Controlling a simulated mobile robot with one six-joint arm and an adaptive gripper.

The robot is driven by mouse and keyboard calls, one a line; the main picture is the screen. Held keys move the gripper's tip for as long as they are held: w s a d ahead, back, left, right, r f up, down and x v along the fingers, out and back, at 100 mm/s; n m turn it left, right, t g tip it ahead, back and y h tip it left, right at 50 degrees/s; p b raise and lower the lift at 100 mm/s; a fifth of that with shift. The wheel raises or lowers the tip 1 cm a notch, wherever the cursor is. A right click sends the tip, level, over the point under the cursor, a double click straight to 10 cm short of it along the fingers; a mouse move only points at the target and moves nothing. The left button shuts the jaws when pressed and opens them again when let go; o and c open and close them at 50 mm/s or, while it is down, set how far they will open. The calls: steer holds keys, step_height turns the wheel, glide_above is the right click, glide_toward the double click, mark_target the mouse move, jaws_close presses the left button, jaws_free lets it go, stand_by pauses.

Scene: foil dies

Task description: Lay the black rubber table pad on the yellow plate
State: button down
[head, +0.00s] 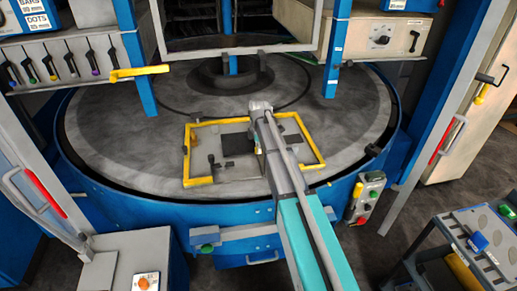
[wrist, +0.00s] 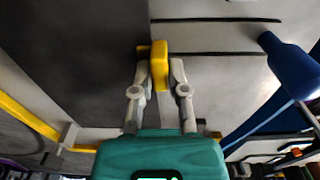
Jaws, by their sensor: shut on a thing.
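The black rubber table pad (head: 236,141) is a dark flat sheet inside the yellow-edged plate, left of my gripper. In the wrist view it shows as a large dark area (wrist: 85,60) at upper left. The yellow plate (head: 199,182) has a broken yellow border on the round grey table. My gripper (head: 259,144) is over the plate's middle right. In the wrist view my gripper (wrist: 159,78) is shut on a small yellow tab (wrist: 159,65) beside the pad's edge. I cannot tell whether the pad hangs just above the plate or touches it.
The round table (head: 110,130) has bare room left of the plate. Small dark fittings (head: 213,161) stand at the plate's left. Blue posts (head: 337,60) and a grey frame (head: 240,50) rise behind. A blue cylinder (wrist: 290,65) is right of my gripper in the wrist view.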

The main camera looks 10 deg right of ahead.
steer(key=shift+f+b, duration=0.6)
stand_by(0.3)
steer(key=c, duration=0.6)
jaws_free()
steer(key=shift+o, duration=0.2)
steer(key=shift+r, duration=0.25)
step_height(320, 180, up, 9)
steer(key=p, duration=0.9)
steer(key=shift+f, duration=0.2)
steer(key=s+f+m+b, duration=0.2)
steer(key=s+m, duration=0.7)
steer(key=s, duration=0.5)
steer(key=s+f+m+b, duration=0.3)
steer(key=s+m, duration=0.6)
steer(key=s, duration=0.6)
steer(key=shift+a, duration=0.15)
